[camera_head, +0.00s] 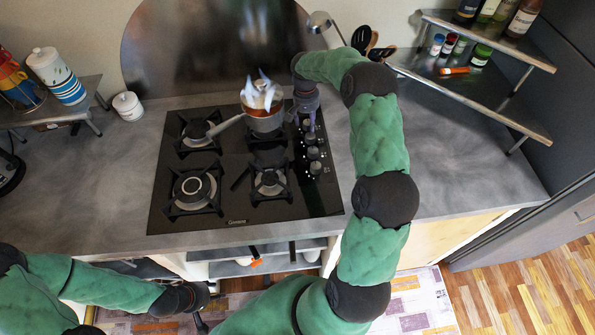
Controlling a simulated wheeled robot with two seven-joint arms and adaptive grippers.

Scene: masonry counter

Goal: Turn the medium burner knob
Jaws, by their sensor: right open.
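A column of dark burner knobs (313,153) runs along the right side of the black gas cooktop (232,210). I cannot tell from the picture which knob is the medium burner's. My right arm reaches over the counter from the front, and my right gripper (303,113) is open, pointing down at the far end of the knob column. It hides the farthest knobs, and I cannot tell whether it touches one. My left gripper (207,305) is low at the front, below the counter edge, away from the cooktop; its fingers look spread and empty.
A saucepan (266,123) with flames rising from it stands on the far right burner, close beside my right gripper. Its handle points left. A tiered shelf (490,93) with jars stands at the right.

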